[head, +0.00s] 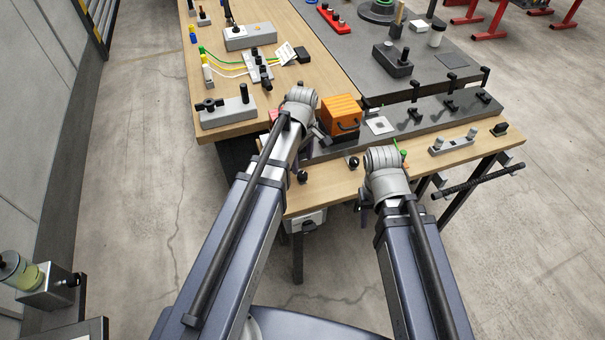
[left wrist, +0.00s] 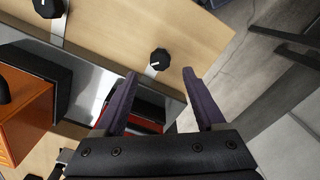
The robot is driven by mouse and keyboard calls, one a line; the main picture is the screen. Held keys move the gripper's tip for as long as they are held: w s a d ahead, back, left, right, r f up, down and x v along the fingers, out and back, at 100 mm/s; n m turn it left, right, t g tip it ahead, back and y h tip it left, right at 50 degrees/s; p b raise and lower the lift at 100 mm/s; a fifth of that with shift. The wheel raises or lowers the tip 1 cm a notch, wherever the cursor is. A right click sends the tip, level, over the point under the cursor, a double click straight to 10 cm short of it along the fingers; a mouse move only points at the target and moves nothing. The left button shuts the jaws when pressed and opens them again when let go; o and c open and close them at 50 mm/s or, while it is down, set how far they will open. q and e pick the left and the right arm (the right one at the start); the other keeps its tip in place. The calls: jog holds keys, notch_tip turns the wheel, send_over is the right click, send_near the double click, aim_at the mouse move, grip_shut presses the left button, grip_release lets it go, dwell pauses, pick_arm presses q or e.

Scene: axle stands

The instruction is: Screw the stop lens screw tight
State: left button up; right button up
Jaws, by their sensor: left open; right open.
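My left gripper (left wrist: 160,73) is open and empty in the left wrist view, its two dark fingers spread apart. A black knob with a white pointer (left wrist: 159,59) shows just past the fingertips; I cannot tell how far below them it is. A red part (left wrist: 145,123), perhaps the stop lens, shows between the fingers near the palm, partly hidden. In the head view a small pinkish-red thing (head: 274,114) shows left of my left wrist. I cannot make out the stop lens screw for certain. My right gripper (head: 364,198) is open, mostly hidden by its wrist over the bench front.
An orange box (head: 341,115) stands on the bench beside my left wrist and also shows in the left wrist view (left wrist: 22,115). A dark rail with black clamps (head: 450,106) runs to the right. A grey block (head: 228,111) and coloured cables lie on the left bench.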

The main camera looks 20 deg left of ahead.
aim_at(302, 174)
pick_arm(q)
notch_tip(302, 174, down, 6)
jog(key=b, duration=0.5)
jog(key=shift+r, duration=0.1)
grip_shut()
